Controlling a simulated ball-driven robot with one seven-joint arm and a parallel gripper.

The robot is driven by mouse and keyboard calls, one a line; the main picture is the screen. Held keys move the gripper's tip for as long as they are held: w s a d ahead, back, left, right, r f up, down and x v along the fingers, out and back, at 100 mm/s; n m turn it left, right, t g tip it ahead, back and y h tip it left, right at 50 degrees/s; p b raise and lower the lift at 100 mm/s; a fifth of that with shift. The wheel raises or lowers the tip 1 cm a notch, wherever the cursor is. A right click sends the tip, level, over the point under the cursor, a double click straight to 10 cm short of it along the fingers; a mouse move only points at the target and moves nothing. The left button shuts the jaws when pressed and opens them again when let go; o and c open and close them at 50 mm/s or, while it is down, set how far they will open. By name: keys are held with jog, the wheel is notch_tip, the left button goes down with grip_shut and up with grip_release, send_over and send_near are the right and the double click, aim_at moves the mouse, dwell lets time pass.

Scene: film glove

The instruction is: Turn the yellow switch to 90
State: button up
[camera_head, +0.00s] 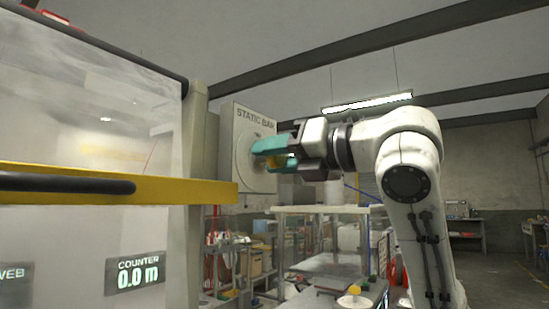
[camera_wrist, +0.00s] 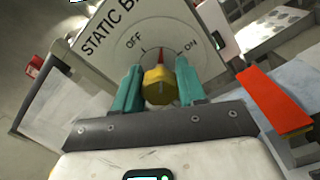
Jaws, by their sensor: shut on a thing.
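The yellow switch (camera_wrist: 159,86) sits on the dial face of a pale box labelled STATIC BAR (camera_head: 243,125). The wrist view shows OFF at the dial's left and ON at its right. A red mark shows just above the switch, between the two words. My gripper (camera_wrist: 160,84) has its two teal fingers on either side of the switch, shut on it. In the head view my gripper (camera_head: 262,150) reaches the box face from the right, and a bit of yellow shows between the fingers.
A yellow bar with a black handle (camera_head: 120,188) crosses the left, in front of a clear panel. A COUNTER display (camera_head: 136,273) reads 0.0 m. A light-topped bench (camera_head: 320,210) stands below my arm. An orange-red strip (camera_wrist: 273,100) lies right of my gripper.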

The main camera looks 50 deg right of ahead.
jog(key=m, duration=0.4)
jog(key=shift+m, duration=0.3)
jog(key=m, duration=0.4)
jog(key=shift+d+m, duration=0.1)
jog(key=shift+m, duration=0.3)
jog(key=o, duration=1)
jog(key=shift+f, duration=0.1)
jog(key=shift+o, duration=0.2)
jog(key=s+b, duration=0.2)
jog(key=s, duration=0.8)
jog(key=shift+s+d, duration=0.2)
jog(key=shift+s, duration=0.2)
